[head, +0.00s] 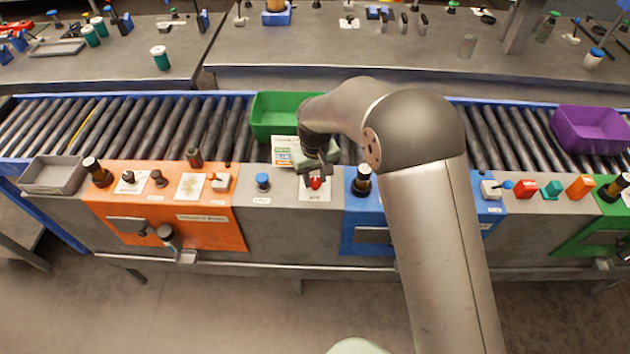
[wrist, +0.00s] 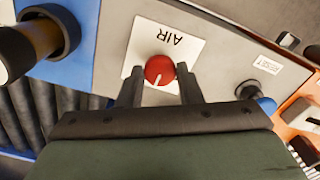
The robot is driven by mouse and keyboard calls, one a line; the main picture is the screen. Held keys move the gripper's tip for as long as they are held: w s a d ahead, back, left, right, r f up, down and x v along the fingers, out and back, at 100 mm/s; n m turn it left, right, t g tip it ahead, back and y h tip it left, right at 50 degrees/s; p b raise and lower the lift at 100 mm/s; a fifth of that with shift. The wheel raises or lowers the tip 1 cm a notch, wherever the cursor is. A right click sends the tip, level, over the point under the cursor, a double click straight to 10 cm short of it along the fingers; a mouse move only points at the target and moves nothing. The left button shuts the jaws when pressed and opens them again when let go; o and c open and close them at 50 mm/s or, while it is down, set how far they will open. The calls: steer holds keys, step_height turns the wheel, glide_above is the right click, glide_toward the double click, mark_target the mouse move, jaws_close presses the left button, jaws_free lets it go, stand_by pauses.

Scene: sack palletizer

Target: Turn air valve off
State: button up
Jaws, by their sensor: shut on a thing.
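The air valve is a round red knob (wrist: 159,70) with a white pointer line, set on a white plate marked AIR (wrist: 190,52) in the wrist view. In the head view the red knob (head: 316,183) shows just below my gripper on the grey panel section. My gripper (wrist: 160,88) has its two dark fingers on either side of the knob, shut on it. In the head view my gripper (head: 318,172) reaches down over the AIR plate (head: 314,196), and my arm hides part of the panel.
A blue knob (head: 263,180) stands left of the valve. A dark bottle-like post (head: 361,180) stands close on the right, on the blue section. A green bin (head: 273,112) and a purple bin (head: 590,128) rest on the roller conveyor (head: 130,125) behind.

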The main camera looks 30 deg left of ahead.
mark_target(315, 181)
steer(key=n+b, duration=0.2)
steer(key=n, duration=0.4)
steer(key=n+b, duration=0.1)
steer(key=n, duration=0.5)
stand_by(0.7)
steer(key=o, duration=1)
steer(key=shift+r, duration=0.1)
step_height(315, 181, up, 17)
steer(key=shift+r+b, duration=0.15)
steer(key=shift+b, duration=0.2)
